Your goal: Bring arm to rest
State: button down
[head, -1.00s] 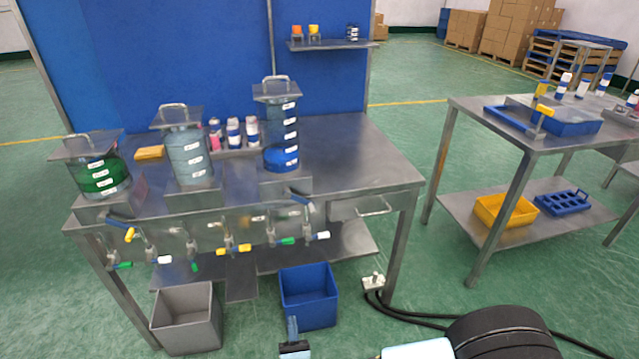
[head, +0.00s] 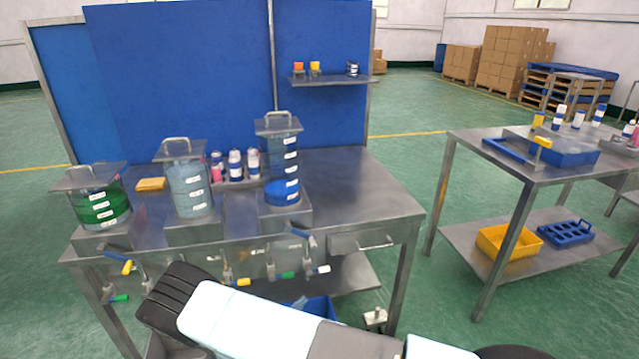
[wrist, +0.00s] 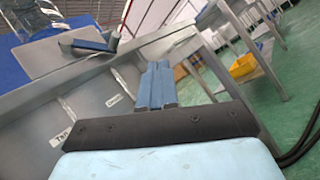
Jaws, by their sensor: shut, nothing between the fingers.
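My arm crosses the lower middle of the head view, in front of the steel bench (head: 340,190). My gripper is hidden in the head view. In the wrist view my gripper (wrist: 157,66) shows its two blue-grey fingers closed together with nothing between them. Beyond the fingers are the bench's steel front with small labels and a tap with a blue handle (wrist: 112,38). The fingers look near the bench front; I cannot tell how far apart they are from it.
Tanks with green (head: 98,205), pale (head: 188,188) and blue liquid (head: 284,190) stand on the bench, with taps along its front. A blue bin (head: 318,308) is partly behind my arm. A second table (head: 520,165) stands right. Open floor lies between.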

jog(key=d+r+m+g+y, duration=0.2)
jog(key=d+r+m+g, duration=0.3)
jog(key=r, duration=0.5)
jog(key=d+r+m+g+y, duration=0.35)
jog(key=d+r+g, duration=0.35)
jog(key=r, duration=0.4)
jog(key=d+r+m+g+y, duration=0.2)
jog(key=d+r+m+g, duration=0.2)
jog(key=d+r+g, duration=0.45)
jog(key=s+d+r+m+t+y, duration=0.3)
jog(key=s+d+r+t+y, duration=0.1)
jog(key=s+r, duration=0.6)
jog(key=s+d+r+m+t+y, duration=0.4)
jog(key=s+d+r+t+y, duration=0.1)
jog(key=s+r, duration=0.6)
jog(key=shift+r+t+y, duration=0.5)
jog(key=shift+t+y, duration=0.15)
jog(key=shift+t, duration=0.2)
